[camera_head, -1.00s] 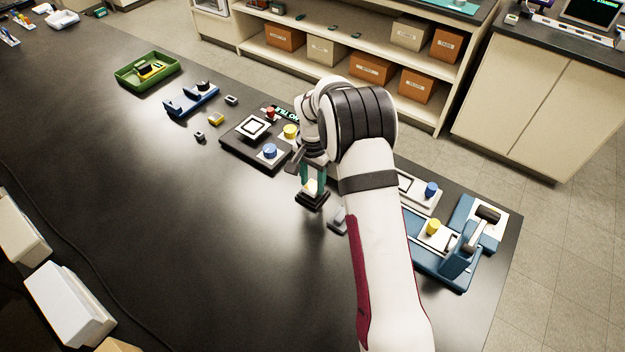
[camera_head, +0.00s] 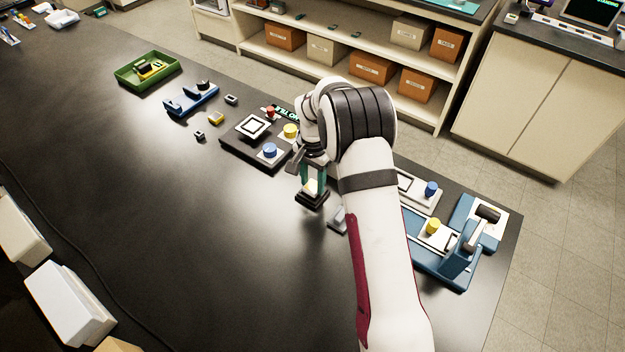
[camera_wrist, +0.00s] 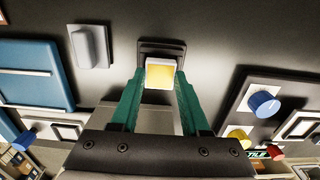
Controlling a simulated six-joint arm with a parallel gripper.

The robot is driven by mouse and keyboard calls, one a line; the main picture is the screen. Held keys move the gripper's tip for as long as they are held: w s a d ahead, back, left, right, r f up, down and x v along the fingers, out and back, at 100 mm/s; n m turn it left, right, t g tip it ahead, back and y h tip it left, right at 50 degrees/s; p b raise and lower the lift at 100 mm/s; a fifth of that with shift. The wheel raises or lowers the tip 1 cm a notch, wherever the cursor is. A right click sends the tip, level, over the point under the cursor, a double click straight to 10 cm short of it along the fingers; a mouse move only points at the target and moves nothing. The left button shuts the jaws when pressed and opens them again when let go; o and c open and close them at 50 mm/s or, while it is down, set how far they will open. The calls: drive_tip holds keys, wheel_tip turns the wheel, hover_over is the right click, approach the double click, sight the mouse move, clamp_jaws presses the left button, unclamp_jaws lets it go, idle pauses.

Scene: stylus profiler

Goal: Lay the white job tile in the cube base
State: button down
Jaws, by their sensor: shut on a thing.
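My gripper (camera_head: 313,178) points down over the middle of the bench. Its green fingers are shut on a small white block with a yellow face (camera_wrist: 160,75), which I take to be the job tile. The block also shows as a pale spot in the head view (camera_head: 312,188). Directly below it is a small dark stepped base (camera_head: 312,201), likely the cube base. The base shows behind the block in the wrist view (camera_wrist: 162,48). I cannot tell whether the block touches the base.
A dark board (camera_head: 238,146) with a white square frame and coloured knobs stands left of my gripper. A grey block (camera_wrist: 90,46) lies near the base. A blue fixture (camera_head: 440,268) is at the right. A green tray (camera_head: 147,84) is at the far left.

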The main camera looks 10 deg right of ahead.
drive_tip(key=shift+f, duration=0.2)
drive_tip(key=shift+f, duration=0.4)
drive_tip(key=shift+f, duration=0.1)
idle(0.9)
drive_tip(key=shift+r, duration=0.9)
drive_tip(key=c, duration=1)
unclamp_jaws()
drive_tip(key=shift+c, duration=0.2)
clamp_jaws()
